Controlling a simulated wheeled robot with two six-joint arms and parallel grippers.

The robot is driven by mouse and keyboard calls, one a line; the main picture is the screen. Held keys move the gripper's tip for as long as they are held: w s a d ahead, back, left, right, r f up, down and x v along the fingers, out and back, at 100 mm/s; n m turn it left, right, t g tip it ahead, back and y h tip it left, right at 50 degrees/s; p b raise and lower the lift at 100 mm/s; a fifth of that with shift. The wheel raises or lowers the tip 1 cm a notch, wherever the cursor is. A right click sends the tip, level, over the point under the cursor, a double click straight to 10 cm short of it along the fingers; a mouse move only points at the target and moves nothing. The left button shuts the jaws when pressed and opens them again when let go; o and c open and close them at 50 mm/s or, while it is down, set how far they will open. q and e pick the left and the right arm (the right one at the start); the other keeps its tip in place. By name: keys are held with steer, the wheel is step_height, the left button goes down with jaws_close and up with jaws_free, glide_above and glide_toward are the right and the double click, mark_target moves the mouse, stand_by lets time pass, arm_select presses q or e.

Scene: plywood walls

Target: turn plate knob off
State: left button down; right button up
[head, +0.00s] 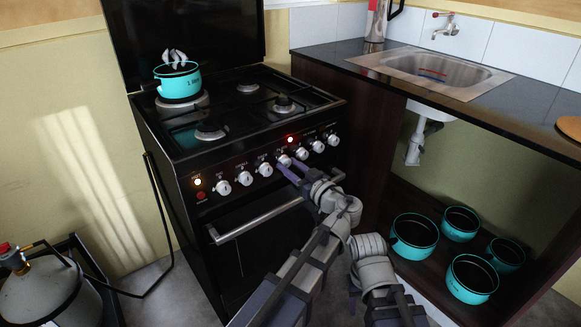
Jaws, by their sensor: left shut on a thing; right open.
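The black stove (240,135) has a row of several white knobs along its front panel. My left gripper (287,166), with purple fingers, is at the front panel and shut on a white knob (284,160) near the middle of the row. Its fingers partly cover that knob.
An oven handle (255,218) sticks out below the knobs. A dark counter (480,115) with a sink (430,68) stands to the right. Several teal pots (414,232) sit on the shelf below it. A gas cylinder (50,292) stands at the lower left.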

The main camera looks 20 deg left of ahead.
arm_select(q)
steer(key=shift+m, duration=0.3)
steer(key=m, duration=0.5)
steer(key=shift+m, duration=0.3)
steer(key=m, duration=1.1)
steer(key=shift+r+m, duration=0.1)
steer(key=shift+m, duration=0.3)
steer(key=m, duration=0.5)
steer(key=shift+m, duration=0.6)
steer(key=shift+c, duration=2.3)
jaws_free()
steer(key=shift+s, duration=0.1)
